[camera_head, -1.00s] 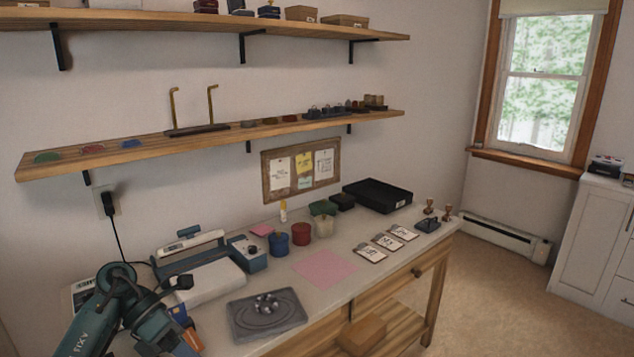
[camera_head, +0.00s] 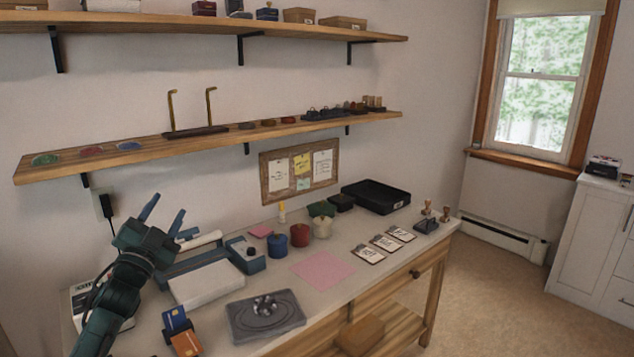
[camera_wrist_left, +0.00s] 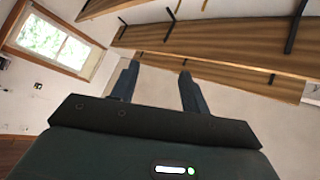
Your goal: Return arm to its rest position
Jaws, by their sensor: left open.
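My left gripper (camera_head: 163,217) is open and empty, raised at the left over the back of the workbench, with its fingers pointing up toward the wall. In the left wrist view its two fingers (camera_wrist_left: 157,88) stand apart with nothing between them. My left arm comes in from the lower left of the head view. My right gripper is not in view.
The workbench (camera_head: 330,268) holds a grey tray (camera_head: 266,322), a white-topped machine (camera_head: 205,285), coloured jars (camera_head: 299,235) and a black tray (camera_head: 376,197). A wooden shelf (camera_head: 220,138) runs along the wall above. The floor (camera_head: 500,300) at right is clear.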

